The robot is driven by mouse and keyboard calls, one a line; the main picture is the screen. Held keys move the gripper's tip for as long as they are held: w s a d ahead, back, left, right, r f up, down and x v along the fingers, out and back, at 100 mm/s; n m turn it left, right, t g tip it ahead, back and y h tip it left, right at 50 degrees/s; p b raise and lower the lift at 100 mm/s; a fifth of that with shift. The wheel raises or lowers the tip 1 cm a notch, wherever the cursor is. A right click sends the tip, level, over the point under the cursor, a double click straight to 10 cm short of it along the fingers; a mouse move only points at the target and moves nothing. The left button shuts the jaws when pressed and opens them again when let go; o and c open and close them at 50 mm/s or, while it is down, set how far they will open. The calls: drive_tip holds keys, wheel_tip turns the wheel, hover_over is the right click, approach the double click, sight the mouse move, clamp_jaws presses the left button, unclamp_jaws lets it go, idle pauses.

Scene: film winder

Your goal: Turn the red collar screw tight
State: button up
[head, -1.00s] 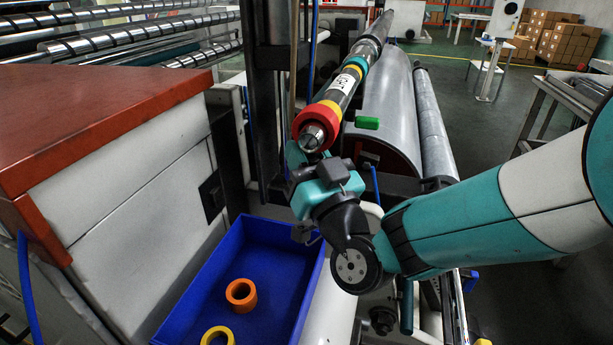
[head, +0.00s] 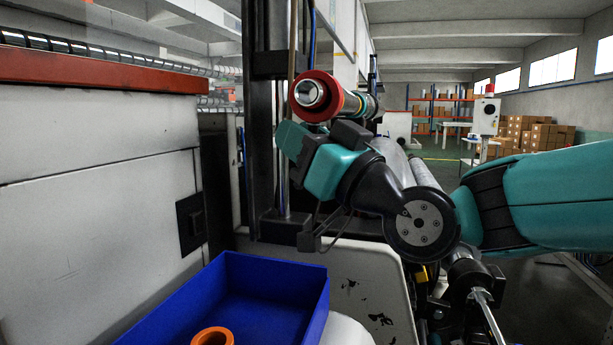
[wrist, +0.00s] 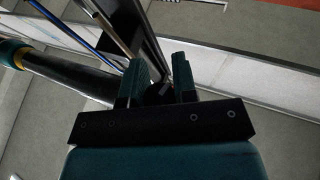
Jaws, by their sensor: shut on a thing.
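The red collar (head: 318,95) sits around the near end of the shaft (head: 361,104) in the head view, with the shaft's open metal end facing me. My gripper (head: 287,138) is at the collar's lower left, its teal fingers close against it. In the wrist view my gripper (wrist: 158,85) is shut on a small dark piece between its two ribbed fingers. I take this to be the collar's screw; its shape and how far it is in are hidden. The shaft (wrist: 65,72) runs off to the left there.
A blue bin (head: 240,290) stands below, with an orange ring (head: 212,337) in it. A white cabinet with a red top (head: 95,75) fills the left. A black upright post (head: 265,130) stands close behind my gripper. Cardboard boxes (head: 535,135) are far off at the right.

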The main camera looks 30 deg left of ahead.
drive_tip(key=n+g+h, duration=0.1)
drive_tip(key=n+g, duration=0.2)
drive_tip(key=g, duration=0.2)
drive_tip(key=n+g+h+b, duration=0.1)
drive_tip(key=n+g, duration=0.2)
drive_tip(key=g, duration=0.2)
drive_tip(key=s+n+g+h+b, duration=0.1)
drive_tip(key=n+g, duration=0.2)
drive_tip(key=g, duration=0.2)
drive_tip(key=shift+s+d+r, duration=0.1)
drive_tip(key=shift+d, duration=0.05)
drive_tip(key=shift+s+g, duration=0.1)
drive_tip(key=shift+g, duration=0.2)
drive_tip(key=o, duration=0.9)
drive_tip(key=shift+o, duration=0.2)
drive_tip(key=shift+d, duration=0.1)
